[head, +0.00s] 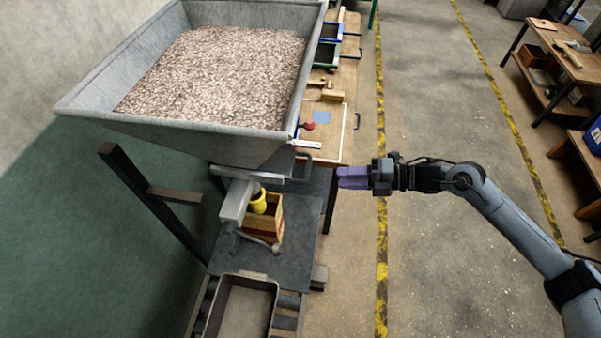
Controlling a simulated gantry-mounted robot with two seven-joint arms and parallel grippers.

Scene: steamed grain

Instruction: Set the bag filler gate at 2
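The bag filler is a grey metal hopper (190,128) full of pale brown grain (220,78), at the upper left of the head view. Below its outlet is a grey gate assembly (250,175) with a grey handle (303,157) on its right side. A pale strip (305,144) shows by the hopper's lower corner; I cannot read any marks or the gate's setting. My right gripper (340,178), with purple fingers, points left, to the right of the handle and apart from it. It holds nothing visible; its finger gap is unclear. My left gripper is out of view.
A yellow spout (259,203) sits under the hopper above an open box (265,222). A metal tray (243,308) lies on rollers in front.

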